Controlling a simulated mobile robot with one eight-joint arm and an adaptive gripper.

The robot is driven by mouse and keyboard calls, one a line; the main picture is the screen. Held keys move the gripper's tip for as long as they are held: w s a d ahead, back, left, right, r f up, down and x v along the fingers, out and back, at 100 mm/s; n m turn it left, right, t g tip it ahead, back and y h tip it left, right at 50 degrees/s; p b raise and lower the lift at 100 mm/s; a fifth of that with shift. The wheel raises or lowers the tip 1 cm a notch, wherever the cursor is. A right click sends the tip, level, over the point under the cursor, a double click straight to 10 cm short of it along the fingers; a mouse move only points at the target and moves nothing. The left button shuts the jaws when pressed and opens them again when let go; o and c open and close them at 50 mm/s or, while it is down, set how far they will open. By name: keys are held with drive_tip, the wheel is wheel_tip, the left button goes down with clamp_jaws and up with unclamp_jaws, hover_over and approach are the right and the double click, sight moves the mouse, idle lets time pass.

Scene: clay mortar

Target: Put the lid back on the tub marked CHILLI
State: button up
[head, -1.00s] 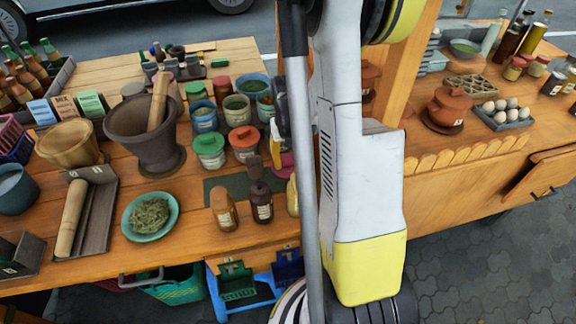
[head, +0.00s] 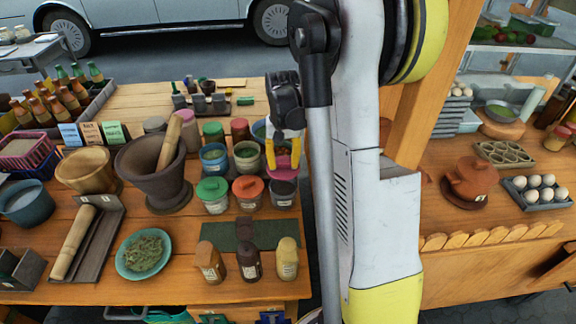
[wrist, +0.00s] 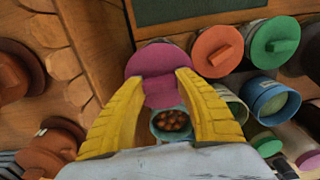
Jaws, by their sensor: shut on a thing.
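My gripper (head: 284,150) is shut on a pink lid (head: 288,162), held above the right end of the tub rows. In the wrist view the yellow fingers (wrist: 170,95) are either side of the pink lid (wrist: 150,62). An open tub (wrist: 173,122) with reddish-brown contents shows between the fingers, just past the lid's lower edge; the lid is not seated on it. No tub label is readable, so I cannot tell which is marked CHILLI.
Open tubs (head: 214,158) stand behind. Bottles (head: 248,262) line the front edge. The mortar (head: 155,172) stands left; a wooden post (head: 432,90) rises right.

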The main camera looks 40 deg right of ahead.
drive_tip(key=shift+a+f, duration=0.1)
drive_tip(key=shift+f, duration=0.4)
drive_tip(key=shift+f+b, duration=1.95)
drive_tip(key=shift+f, duration=0.5)
drive_tip(key=shift+f+b, duration=0.15)
drive_tip(key=shift+b, duration=0.15)
drive_tip(key=o, duration=1.5)
drive_tip(key=shift+r+p, duration=2.5)
drive_tip(key=shift+r, duration=1.05)
clamp_jaws()
